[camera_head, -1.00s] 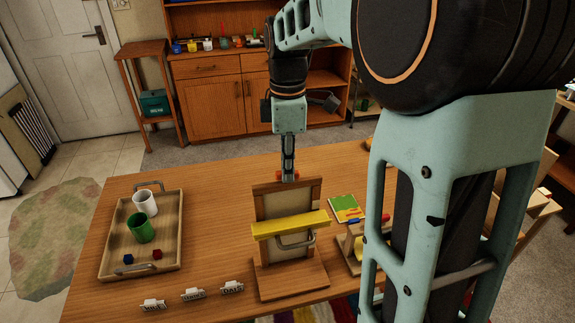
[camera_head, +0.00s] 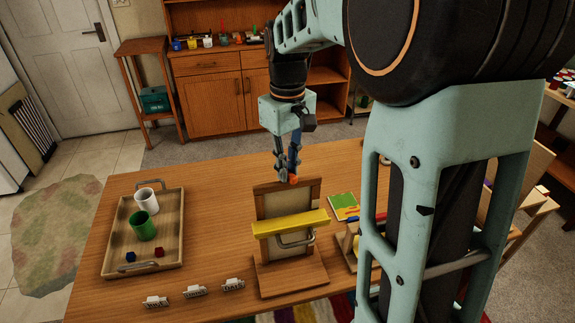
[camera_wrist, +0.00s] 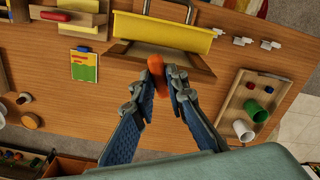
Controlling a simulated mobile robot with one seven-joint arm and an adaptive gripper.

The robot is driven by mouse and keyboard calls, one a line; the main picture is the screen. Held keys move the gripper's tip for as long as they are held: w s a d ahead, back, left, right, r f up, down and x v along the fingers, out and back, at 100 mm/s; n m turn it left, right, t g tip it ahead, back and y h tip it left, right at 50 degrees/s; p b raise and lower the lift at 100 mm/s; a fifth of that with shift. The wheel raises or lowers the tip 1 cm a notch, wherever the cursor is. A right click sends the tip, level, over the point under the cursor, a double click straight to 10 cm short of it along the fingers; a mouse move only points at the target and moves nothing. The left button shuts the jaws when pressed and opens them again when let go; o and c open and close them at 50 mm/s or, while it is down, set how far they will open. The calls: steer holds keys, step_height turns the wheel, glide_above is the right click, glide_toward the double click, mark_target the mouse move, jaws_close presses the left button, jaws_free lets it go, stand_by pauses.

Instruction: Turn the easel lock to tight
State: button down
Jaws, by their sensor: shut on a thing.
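The wooden easel (camera_head: 273,187) stands upright on the table, with a yellow bar (camera_head: 291,224) and a metal handle across its front. The easel lock, an orange elongated knob (camera_wrist: 156,72), is at the back of the easel's top edge. A little of this orange knob also shows in the head view (camera_head: 294,180). My gripper (camera_wrist: 158,84) points down behind the easel and is shut on the knob, with one blue-grey finger on each side. In the head view my gripper (camera_head: 286,179) hides part of the knob.
A tray (camera_head: 176,238) with a white cup, a green cup and small blocks lies left. Several white labelled tags (camera_head: 195,291) stand in front. A green booklet (camera_head: 343,206) and a wooden stand with a yellow part are right of the easel. Bare table lies between tray and easel.

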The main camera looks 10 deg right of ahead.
steer(key=m, duration=0.4)
steer(key=shift+m, duration=0.4)
stand_by(0.4)
steer(key=c, duration=1.9)
jaws_free()
steer(key=shift+c, duration=0.2)
step_height(320, 180, up, 12)
steer(key=shift+f, duration=0.1)
